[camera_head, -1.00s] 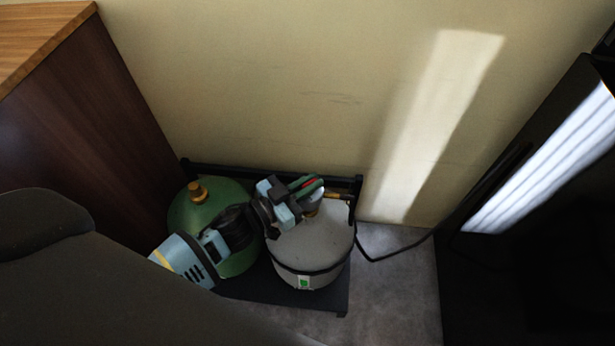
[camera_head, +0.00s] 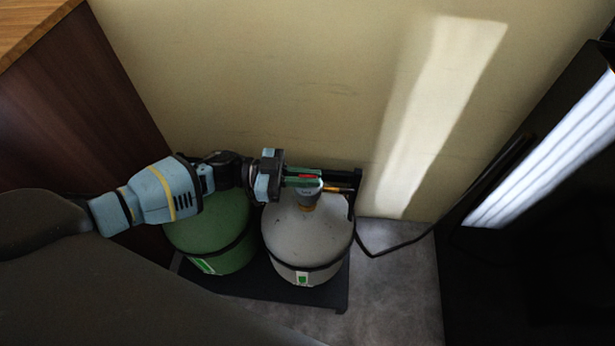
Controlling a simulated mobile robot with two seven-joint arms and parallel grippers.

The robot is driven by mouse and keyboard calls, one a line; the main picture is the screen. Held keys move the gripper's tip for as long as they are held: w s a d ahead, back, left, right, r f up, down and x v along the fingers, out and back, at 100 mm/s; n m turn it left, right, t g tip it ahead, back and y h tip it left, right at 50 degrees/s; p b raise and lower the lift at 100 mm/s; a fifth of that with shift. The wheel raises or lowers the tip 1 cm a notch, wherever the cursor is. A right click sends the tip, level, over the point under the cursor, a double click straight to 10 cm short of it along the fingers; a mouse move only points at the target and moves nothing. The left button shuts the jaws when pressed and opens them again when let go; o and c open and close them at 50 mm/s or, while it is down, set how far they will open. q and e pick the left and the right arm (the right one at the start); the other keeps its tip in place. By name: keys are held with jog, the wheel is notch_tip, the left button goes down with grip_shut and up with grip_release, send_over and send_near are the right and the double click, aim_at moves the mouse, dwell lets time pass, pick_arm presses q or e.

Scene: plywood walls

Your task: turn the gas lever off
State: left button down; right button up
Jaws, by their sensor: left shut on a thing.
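A grey gas tank (camera_head: 300,243) stands upright on a low black rack, with its valve (camera_head: 308,202) on top. My left gripper (camera_head: 312,179) comes in from the left at the valve. Its fingers are shut on the gas lever (camera_head: 307,177), of which only a small red part shows between them. The fingers hide most of the lever and part of the valve head. My right gripper is not in view.
A green tank (camera_head: 215,235) stands left of the grey one, under my left arm. The black rack (camera_head: 290,293) holds both. A black hose (camera_head: 395,250) runs right across the floor. A wooden cabinet (camera_head: 75,110) stands left, a plywood wall (camera_head: 270,80) behind, a dark appliance (camera_head: 530,260) right.

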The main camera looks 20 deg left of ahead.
pick_arm(q)
jog(key=shift+g, duration=0.3)
jog(key=c, duration=1.5)
grip_release()
jog(key=shift+s+a, duration=0.15)
jog(key=shift+a, duration=0.35)
jog(key=v, duration=0.6)
jog(key=shift+a, duration=0.35)
jog(key=shift+s+f, duration=0.1)
jog(key=shift+s, duration=0.05)
